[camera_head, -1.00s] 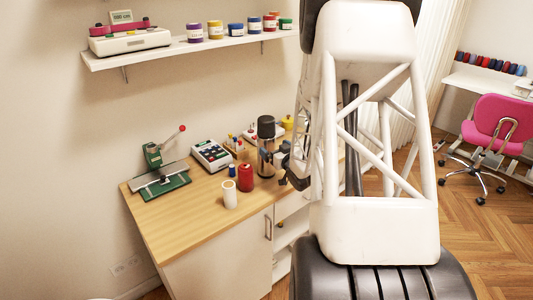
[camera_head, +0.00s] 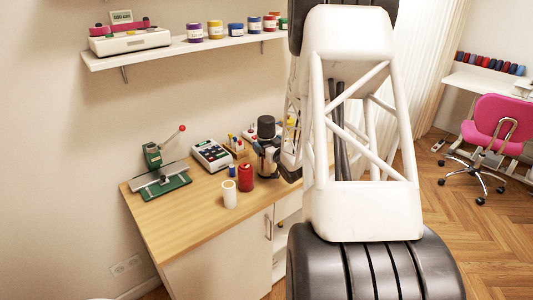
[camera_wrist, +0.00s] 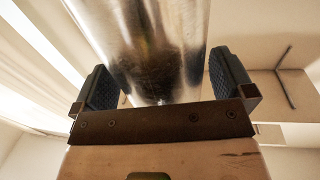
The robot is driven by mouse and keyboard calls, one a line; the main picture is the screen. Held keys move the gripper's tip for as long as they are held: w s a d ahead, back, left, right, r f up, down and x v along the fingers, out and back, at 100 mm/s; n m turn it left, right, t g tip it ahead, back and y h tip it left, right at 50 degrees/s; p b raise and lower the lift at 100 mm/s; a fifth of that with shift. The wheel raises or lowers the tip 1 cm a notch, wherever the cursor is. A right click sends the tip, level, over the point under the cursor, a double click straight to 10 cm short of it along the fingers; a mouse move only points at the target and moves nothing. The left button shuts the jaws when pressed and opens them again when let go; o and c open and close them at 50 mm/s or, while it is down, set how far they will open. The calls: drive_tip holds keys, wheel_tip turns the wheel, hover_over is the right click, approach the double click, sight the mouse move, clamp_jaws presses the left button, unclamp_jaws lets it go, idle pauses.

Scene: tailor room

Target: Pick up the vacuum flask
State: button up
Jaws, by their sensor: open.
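The vacuum flask (camera_head: 267,128) stands upright on the wooden table, with a black cap and a shiny metal body. In the wrist view its metal body (camera_wrist: 150,50) fills the space between the two black fingers of my gripper (camera_wrist: 172,85). Both fingers are spread, one on each side, and a gap shows beside the flask at least on the left. In the head view my gripper (camera_head: 270,160) is low at the flask's front right side, partly covering its body. Part of the gripper is hidden behind my arm.
A red thread spool (camera_head: 246,178) and a white spool (camera_head: 229,194) stand close in front of the flask. A calculator (camera_head: 212,155) and a green press (camera_head: 160,175) are to the left. The table (camera_head: 185,225) is clear at front left. A shelf (camera_head: 180,52) hangs above.

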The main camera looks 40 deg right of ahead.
drive_tip(key=shift+w, duration=0.5)
drive_tip(key=c, duration=1.1)
